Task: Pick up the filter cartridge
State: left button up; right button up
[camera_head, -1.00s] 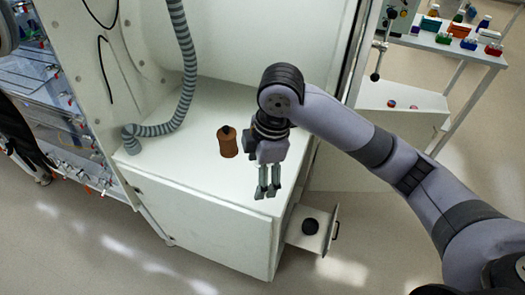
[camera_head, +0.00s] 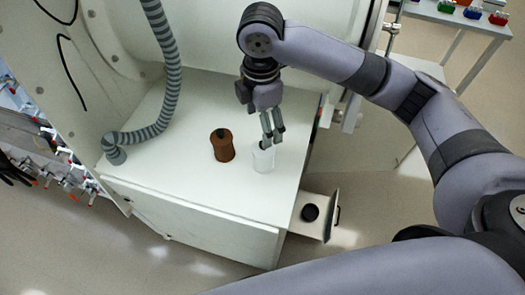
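A whitish, translucent upright cylinder (camera_head: 262,158), which looks like the filter cartridge, stands on the white bench surface near its right side. My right gripper (camera_head: 272,138) points down at the cylinder's top rim, with a narrow gap between its fingers. The fingertips overlap the rim in the picture, and I cannot tell whether they touch it. No grip on it shows. A brown, waisted cylinder with a dark top (camera_head: 222,146) stands to the left, apart from the gripper. My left gripper is not in view.
A ribbed grey hose (camera_head: 165,60) runs down to the bench's left rear. The white bench surface (camera_head: 185,185) is clear at the front. A small open drawer holding a dark round thing (camera_head: 310,212) juts out at the right. Bottles on a shelf stand at the upper right.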

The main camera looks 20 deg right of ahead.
send_over(263, 152)
jog(key=w, duration=0.1)
notch_tip(263, 152, down, 6)
jog(key=shift+r+p, duration=0.15)
jog(key=shift+p, duration=0.2)
notch_tip(263, 152, down, 2)
jog(key=shift+w+f, duration=0.1)
jog(key=shift+f, duration=0.3)
jog(key=f, duration=0.1)
jog(key=f+p, duration=0.1)
jog(key=f, duration=0.1)
jog(key=shift+d+f+p, duration=0.25)
jog(key=shift+f+p, duration=0.05)
jog(key=shift+f, duration=0.5)
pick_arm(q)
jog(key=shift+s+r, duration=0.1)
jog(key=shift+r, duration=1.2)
pick_arm(e)
jog(key=c, duration=1.3)
